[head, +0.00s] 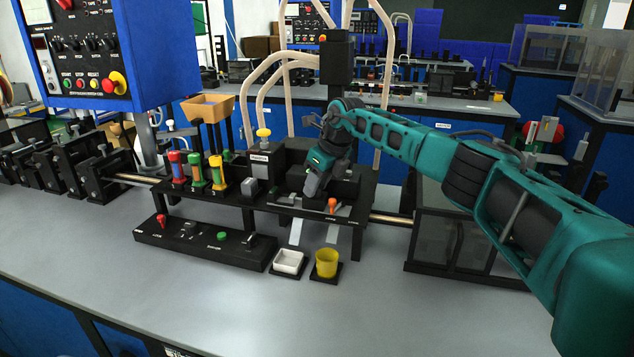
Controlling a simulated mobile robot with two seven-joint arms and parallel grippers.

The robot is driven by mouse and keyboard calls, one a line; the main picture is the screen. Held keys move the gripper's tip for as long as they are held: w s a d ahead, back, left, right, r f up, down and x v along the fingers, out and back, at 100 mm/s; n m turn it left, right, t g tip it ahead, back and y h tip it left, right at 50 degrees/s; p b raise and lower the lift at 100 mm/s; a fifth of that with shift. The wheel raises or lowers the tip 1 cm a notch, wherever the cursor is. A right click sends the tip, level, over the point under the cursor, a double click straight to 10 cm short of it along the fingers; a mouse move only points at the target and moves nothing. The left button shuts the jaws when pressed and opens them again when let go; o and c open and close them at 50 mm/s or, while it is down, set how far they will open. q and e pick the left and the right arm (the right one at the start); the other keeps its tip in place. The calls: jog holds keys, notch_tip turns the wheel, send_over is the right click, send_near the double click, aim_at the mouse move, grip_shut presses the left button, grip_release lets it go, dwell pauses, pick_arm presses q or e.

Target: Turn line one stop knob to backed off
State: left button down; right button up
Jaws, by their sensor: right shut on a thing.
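My right gripper (311,193) reaches down over the black tape stand (284,208) at the middle of the bench. It is shut on a small part above the left of two pale tape strips (296,231), apparently the line one stop knob. Its fingers hide that knob, so I cannot see which way it points. A similar orange knob (332,204) stands free just to the right, above the other strip (332,233). My left gripper is out of view.
Red, green and yellow posts (198,171) and a yellow-topped knob (263,134) stand to the left. A black switch panel (205,236), white tray (289,262) and yellow cup (327,263) are in front. A blue control box (150,30) stands left.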

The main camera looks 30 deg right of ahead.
jog(key=shift+r, duration=0.1)
jog(key=o, duration=1)
jog(key=shift+o, duration=0.2)
jog(key=v, duration=1.2)
jog(key=shift+s+r, duration=0.15)
jog(key=shift+r, duration=0.2)
jog(key=shift+d, duration=0.1)
jog(key=shift+f, duration=0.1)
